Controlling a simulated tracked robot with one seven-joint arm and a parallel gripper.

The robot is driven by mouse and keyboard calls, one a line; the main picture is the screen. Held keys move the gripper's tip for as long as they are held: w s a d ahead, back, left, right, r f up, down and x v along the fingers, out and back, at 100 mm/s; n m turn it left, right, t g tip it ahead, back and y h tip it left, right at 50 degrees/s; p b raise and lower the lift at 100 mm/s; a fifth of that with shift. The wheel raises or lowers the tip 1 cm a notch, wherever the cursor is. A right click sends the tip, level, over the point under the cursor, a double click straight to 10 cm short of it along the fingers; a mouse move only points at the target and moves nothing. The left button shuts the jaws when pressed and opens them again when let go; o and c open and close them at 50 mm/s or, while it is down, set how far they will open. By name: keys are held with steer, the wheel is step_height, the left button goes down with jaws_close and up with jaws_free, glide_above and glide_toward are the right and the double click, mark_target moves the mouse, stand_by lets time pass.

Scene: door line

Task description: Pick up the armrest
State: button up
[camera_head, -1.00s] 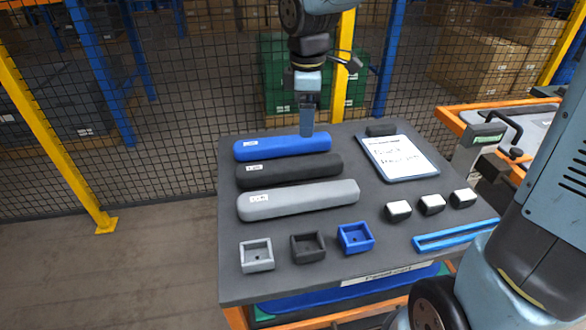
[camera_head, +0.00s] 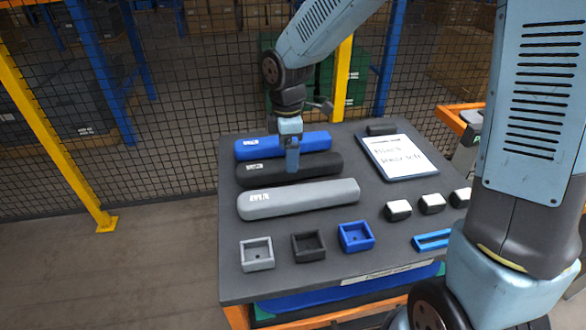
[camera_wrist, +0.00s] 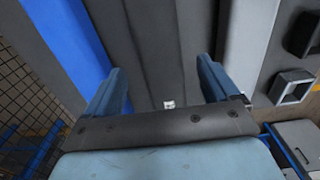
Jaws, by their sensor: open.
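Three long armrests lie side by side on the dark table: a blue armrest (camera_head: 255,148) at the back, a black armrest (camera_head: 265,172) in the middle and a grey armrest (camera_head: 300,198) in front. My gripper (camera_head: 292,160) points down over the black armrest, right of its white label. In the wrist view my gripper (camera_wrist: 162,90) is open, its two fingers apart with the black armrest (camera_wrist: 152,50) running between them. The blue armrest (camera_wrist: 68,40) is left of the fingers and the grey armrest (camera_wrist: 245,45) is right. I cannot tell whether the fingers touch the black armrest.
Several small parts sit on the table (camera_head: 290,280): grey (camera_head: 257,253), black (camera_head: 308,246) and blue (camera_head: 356,237) square cups, white-topped blocks (camera_head: 398,211) and a blue frame (camera_head: 432,240). A clipboard (camera_head: 398,158) with handwriting lies at the right. A mesh fence (camera_head: 180,110) stands behind.

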steer(key=shift+w+d+f, duration=0.1)
steer(key=shift+f, duration=2.5)
steer(key=shift+f, duration=0.25)
steer(key=c, duration=1.3)
steer(key=shift+r, duration=0.1)
steer(key=r, duration=0.4)
steer(key=shift+d+r, duration=0.1)
steer(key=shift+d, duration=0.2)
steer(key=s+d+r, duration=0.1)
steer(key=d+r, duration=0.2)
steer(key=d, duration=0.1)
steer(key=s+d+r, duration=0.2)
steer(key=d+r, duration=0.1)
steer(key=d, duration=0.1)
steer(key=s+d+r, duration=0.1)
steer(key=d+r, duration=0.2)
steer(key=d, duration=0.1)
steer(key=shift+s+d, duration=0.3)
steer(key=shift+s, duration=0.1)
